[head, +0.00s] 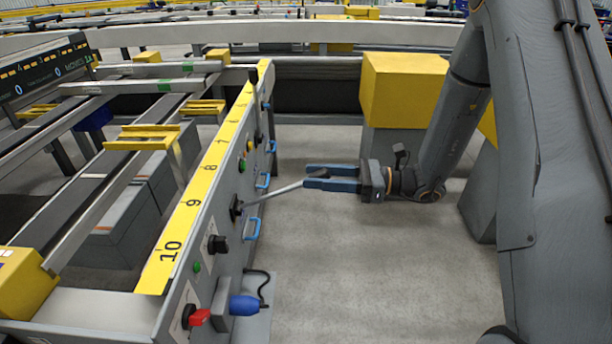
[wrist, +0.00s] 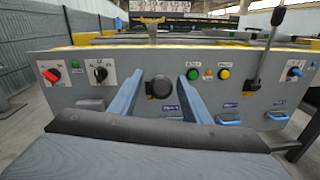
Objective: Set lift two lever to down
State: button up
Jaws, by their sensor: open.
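A lever (head: 275,193) with a silver rod and dark knob sticks out from the side panel, sloping slightly up toward my gripper. In the wrist view its round dark end (wrist: 160,87) is seen nearly end-on between the fingers, hiding most of the rod. My gripper (head: 312,177) is open, with its blue fingers pointing at the panel around the lever's knob. I cannot tell whether they touch it. A second lever (head: 256,105) stands upright farther along the panel; it also shows at right in the wrist view (wrist: 266,50). The lever labels are too small to read.
The grey panel (wrist: 75,98) also carries a red knob (head: 200,317), a black knob (head: 217,244), green and yellow buttons, and blue handles (head: 250,228). A blue plug (head: 243,305) juts out near the front. A yellow box (head: 403,88) stands behind my arm. The floor beside the panel is clear.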

aim_at(280, 192)
jog(key=shift+w+a, duration=0.15)
jog(key=shift+a, duration=1.4)
grip_shut()
